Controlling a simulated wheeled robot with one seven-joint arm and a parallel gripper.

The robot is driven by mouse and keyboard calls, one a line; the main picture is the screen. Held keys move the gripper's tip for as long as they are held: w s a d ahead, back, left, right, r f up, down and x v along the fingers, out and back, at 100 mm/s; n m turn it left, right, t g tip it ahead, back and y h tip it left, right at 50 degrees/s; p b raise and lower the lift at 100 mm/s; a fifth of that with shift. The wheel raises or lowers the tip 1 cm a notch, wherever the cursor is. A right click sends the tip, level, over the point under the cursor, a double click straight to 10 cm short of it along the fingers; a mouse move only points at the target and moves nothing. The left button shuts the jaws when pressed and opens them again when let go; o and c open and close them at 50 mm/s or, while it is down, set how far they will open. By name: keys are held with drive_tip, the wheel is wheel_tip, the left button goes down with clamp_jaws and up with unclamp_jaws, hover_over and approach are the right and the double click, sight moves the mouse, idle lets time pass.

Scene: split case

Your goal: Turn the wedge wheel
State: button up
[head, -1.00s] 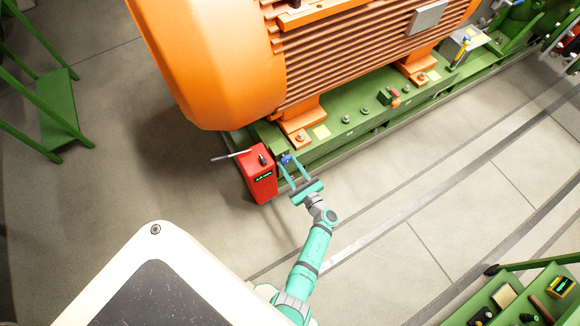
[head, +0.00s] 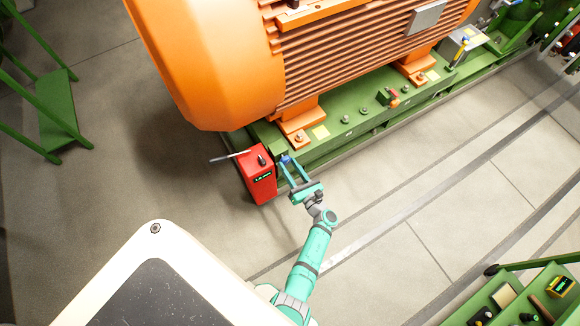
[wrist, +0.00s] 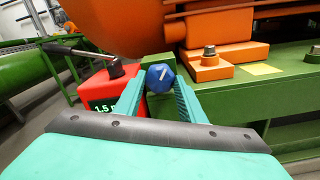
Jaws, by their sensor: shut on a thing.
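The wedge wheel is a small blue faceted knob (wrist: 161,77) with a white mark on its face. It sits at the end of the green base, just right of a red box (head: 259,178). In the head view the wheel (head: 285,159) is small and partly hidden by the fingers. My teal gripper (head: 287,169) reaches it from the front. In the wrist view the gripper's fingers (wrist: 160,86) stand on both sides of the wheel and are shut on it. The red box has a lit display reading about 1.5; the rest is too small to read.
A grey lever (head: 229,156) sticks out left from the red box's top. The large orange motor (head: 215,70) stands on the green base (head: 345,125) above the wheel. The floor right of my arm is clear up to a green cart (head: 530,290) at lower right.

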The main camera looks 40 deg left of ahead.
drive_tip(key=m, duration=0.3)
drive_tip(key=shift+d+f+m, duration=0.1)
drive_tip(key=shift+f+m, duration=0.1)
drive_tip(key=shift+m, duration=0.2)
drive_tip(key=m, duration=0.4)
drive_tip(key=shift+s, duration=0.15)
drive_tip(key=m, duration=0.7)
drive_tip(key=shift+m, duration=0.3)
drive_tip(key=m, duration=0.6)
drive_tip(key=shift+m, duration=0.3)
drive_tip(key=m, duration=0.4)
drive_tip(key=shift+m, duration=1.5)
